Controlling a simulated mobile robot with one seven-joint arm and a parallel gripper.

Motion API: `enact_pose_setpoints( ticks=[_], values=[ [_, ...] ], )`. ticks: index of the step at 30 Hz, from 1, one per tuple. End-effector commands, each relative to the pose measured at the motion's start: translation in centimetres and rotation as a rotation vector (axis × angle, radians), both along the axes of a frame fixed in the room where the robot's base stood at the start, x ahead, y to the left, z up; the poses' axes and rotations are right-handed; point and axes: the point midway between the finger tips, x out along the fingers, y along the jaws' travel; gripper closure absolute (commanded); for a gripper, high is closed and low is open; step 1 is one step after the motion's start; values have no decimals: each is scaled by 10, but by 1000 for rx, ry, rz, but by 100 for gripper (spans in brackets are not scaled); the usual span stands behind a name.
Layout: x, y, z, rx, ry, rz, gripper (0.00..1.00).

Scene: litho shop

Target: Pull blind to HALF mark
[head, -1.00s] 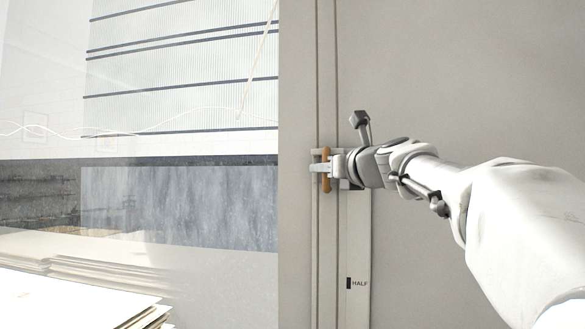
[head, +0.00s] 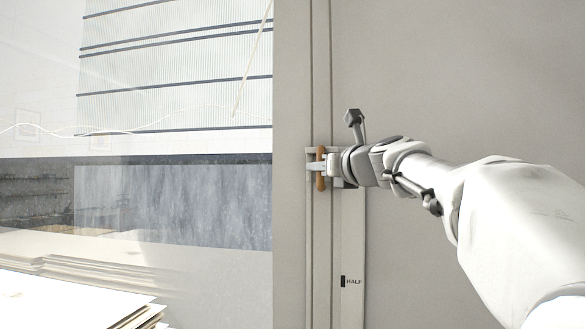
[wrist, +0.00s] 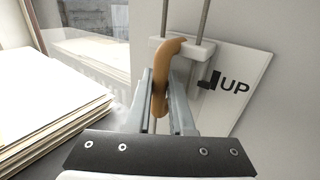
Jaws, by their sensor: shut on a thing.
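My gripper (head: 318,168) is shut on an orange-brown upright handle (wrist: 160,85), its two fingers on either side of it. The handle belongs to a pale slider block (wrist: 183,50) on two thin vertical cords or rods. A white plate (wrist: 240,80) beside it bears an UP label with a black mark. In the head view, the black HALF mark (head: 343,281) is on a pale strip well below the handle. The striped blind (head: 175,75) with dark cross bars hangs in the window, its lower edge (head: 175,132) above a dark band.
A stack of pale boards (head: 80,285) lies at lower left, and its edges show left of my gripper in the wrist view (wrist: 45,105). A plain grey wall (head: 470,80) fills the right side. The strip below the handle looks clear.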

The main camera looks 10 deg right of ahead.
Motion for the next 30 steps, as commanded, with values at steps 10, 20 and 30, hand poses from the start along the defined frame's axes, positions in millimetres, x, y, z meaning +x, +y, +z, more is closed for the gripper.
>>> enact_pose_setpoints(
  ticks=[10, 20, 30],
  values=[
    [0, 0, 0, 0, 0, 0, 100],
    [0, 0, 0, 0, 0, 0, 100],
    [0, 0, -17, -1, 3, 0, 100]
  ],
)
